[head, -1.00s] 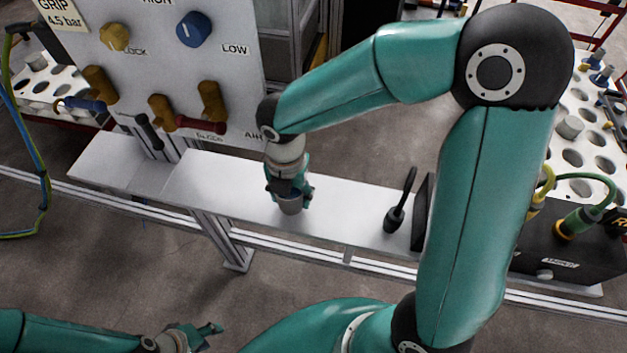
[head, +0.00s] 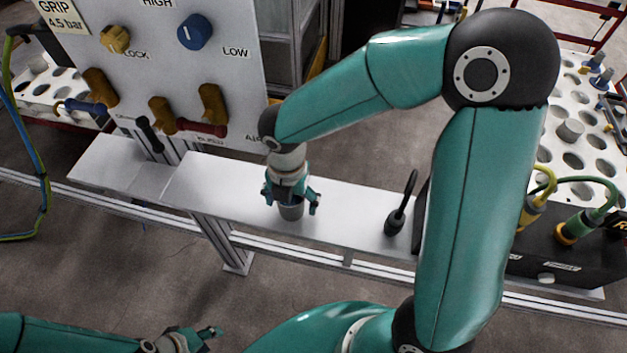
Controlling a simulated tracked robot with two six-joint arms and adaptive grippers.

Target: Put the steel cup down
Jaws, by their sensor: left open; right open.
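The steel cup (head: 291,211) is a small grey cup standing upright on the pale metal shelf (head: 345,217), near its middle. My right gripper (head: 290,203) is directly above and around the cup, pointing down. Its fingers are spread apart on either side of the cup, with gaps showing. The gripper's palm hides part of the cup's top. My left gripper (head: 212,332) is low at the bottom of the view, open and empty, well away from the shelf.
A panel (head: 185,75) with knobs and coloured handles stands behind the shelf at left. A black item with an upright stem (head: 398,217) stands on the shelf right of the cup. A black box (head: 552,248) with cable plugs is further right. The shelf between cup and stem is clear.

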